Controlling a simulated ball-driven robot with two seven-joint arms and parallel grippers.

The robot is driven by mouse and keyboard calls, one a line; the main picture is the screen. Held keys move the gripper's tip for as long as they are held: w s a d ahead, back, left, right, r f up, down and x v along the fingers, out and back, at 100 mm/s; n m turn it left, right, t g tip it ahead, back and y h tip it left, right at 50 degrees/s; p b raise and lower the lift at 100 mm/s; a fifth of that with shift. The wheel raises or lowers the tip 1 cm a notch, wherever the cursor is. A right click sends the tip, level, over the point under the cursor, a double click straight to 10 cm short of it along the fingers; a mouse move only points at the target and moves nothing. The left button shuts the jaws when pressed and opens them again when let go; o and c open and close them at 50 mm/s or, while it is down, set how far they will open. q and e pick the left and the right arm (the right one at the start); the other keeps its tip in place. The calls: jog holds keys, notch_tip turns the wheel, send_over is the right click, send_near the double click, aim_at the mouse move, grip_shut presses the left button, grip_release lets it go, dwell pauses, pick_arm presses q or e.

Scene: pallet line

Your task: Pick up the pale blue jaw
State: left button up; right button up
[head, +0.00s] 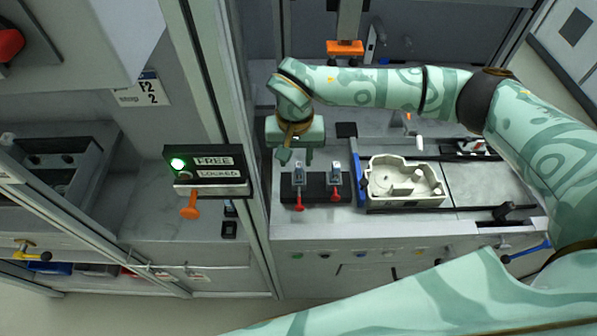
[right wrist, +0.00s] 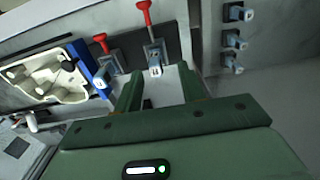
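Two pale blue-grey jaw-like pieces with red levers stand on a dark base in the head view, the left one (head: 299,175) and the right one (head: 335,174). In the right wrist view the same left piece (right wrist: 155,66) lies just beyond and between my fingertips, and the other piece (right wrist: 110,64) is left of it. Small pale blue pieces (right wrist: 235,39) also sit in black holders at the right of that view. I cannot tell which is the named jaw. My right gripper (head: 296,158) is open and empty, its dark green fingers (right wrist: 160,76) apart. My left gripper is out of view.
A cream casting (head: 405,196) sits right of a blue bar (head: 358,180) on the bench. A door post (head: 233,130) stands left of my right gripper. A FREE/LOCKED panel (head: 207,163) shows a green light. My right arm spans the bench's back.

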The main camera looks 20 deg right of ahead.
aim_at(299, 164)
jog(key=f, duration=0.5)
jog(key=shift+w+d+f, duration=0.15)
jog(key=shift+d+f, duration=0.25)
grip_shut()
